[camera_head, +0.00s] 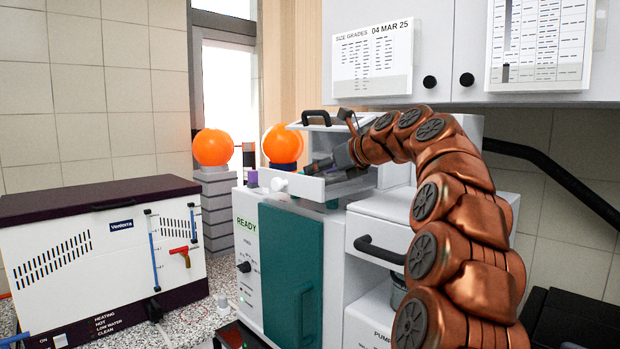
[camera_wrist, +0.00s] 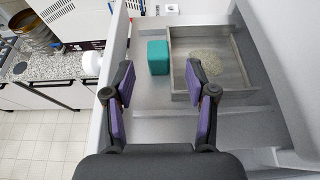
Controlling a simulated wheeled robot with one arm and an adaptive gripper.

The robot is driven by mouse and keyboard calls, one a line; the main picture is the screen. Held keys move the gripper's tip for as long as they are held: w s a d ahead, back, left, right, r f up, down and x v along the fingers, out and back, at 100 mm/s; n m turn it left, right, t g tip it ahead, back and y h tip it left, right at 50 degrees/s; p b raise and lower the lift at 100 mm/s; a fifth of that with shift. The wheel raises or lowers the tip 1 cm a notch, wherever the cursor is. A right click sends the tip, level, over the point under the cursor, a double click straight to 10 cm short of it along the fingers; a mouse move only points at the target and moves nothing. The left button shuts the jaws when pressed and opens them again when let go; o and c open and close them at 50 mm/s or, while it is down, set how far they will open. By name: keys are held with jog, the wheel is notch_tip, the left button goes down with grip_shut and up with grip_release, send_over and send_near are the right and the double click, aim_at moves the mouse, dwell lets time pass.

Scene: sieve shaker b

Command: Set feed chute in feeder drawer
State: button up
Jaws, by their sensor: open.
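The feeder drawer (camera_head: 308,188) is pulled out of the white machine's top in the head view; its pale wall also shows in the wrist view (camera_wrist: 112,62). In the wrist view, an open-topped grey metal tray (camera_wrist: 234,66), which looks like the feed chute, lies inside the drawer with a patch of pale grains in it. My gripper (camera_wrist: 160,88) is open over the drawer, its purple-padded fingers apart with nothing between them. The right fingertip overlaps the tray's near left corner in the picture; I cannot tell whether they touch. In the head view my gripper (camera_head: 322,166) is partly hidden by the drawer.
A teal block (camera_wrist: 157,57) sits in the drawer left of the tray. The machine has a teal door (camera_head: 290,275). A white bath unit (camera_head: 90,260) stands on the left. Wall cabinets (camera_head: 440,60) hang above my arm.

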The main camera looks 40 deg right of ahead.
jog(key=v, duration=0.6)
jog(key=shift+s+b, duration=0.15)
jog(key=shift+b, duration=0.25)
